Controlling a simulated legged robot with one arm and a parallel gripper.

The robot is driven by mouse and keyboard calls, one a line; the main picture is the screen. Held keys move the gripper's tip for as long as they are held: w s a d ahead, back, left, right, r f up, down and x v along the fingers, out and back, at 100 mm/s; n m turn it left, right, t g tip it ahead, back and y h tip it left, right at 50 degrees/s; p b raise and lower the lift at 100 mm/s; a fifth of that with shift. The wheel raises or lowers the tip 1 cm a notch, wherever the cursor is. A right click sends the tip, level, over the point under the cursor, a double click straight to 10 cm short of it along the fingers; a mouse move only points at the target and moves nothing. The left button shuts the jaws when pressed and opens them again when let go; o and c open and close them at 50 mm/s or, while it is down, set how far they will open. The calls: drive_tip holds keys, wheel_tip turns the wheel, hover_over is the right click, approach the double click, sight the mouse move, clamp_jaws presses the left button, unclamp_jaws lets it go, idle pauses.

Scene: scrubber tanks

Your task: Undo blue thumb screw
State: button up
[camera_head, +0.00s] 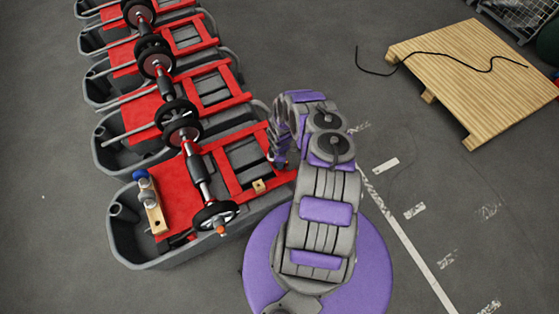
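The nearest scrubber tank (170,258) is grey with red panels and stands front left. A blue knob-like part (140,174) shows at its left end, above a pale metal part and a wooden block (156,219). A small blue spot (283,163) also shows just under my gripper; I cannot tell which blue part is the thumb screw. My gripper (279,150) points down over the right end of the red frame, close to that spot. Its fingers are small and partly overlapped, so I cannot tell whether they are open or touching anything.
Several similar tanks run back in a row to the upper left. A wheeled shaft (198,176) crosses the nearest tank. A wooden pallet (480,75) with a black cable lies upper right. The floor between the pallet and tanks is mostly clear.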

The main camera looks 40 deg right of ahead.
drive_tip(key=shift+o, duration=0.7)
drive_tip(key=shift+w, duration=0.1)
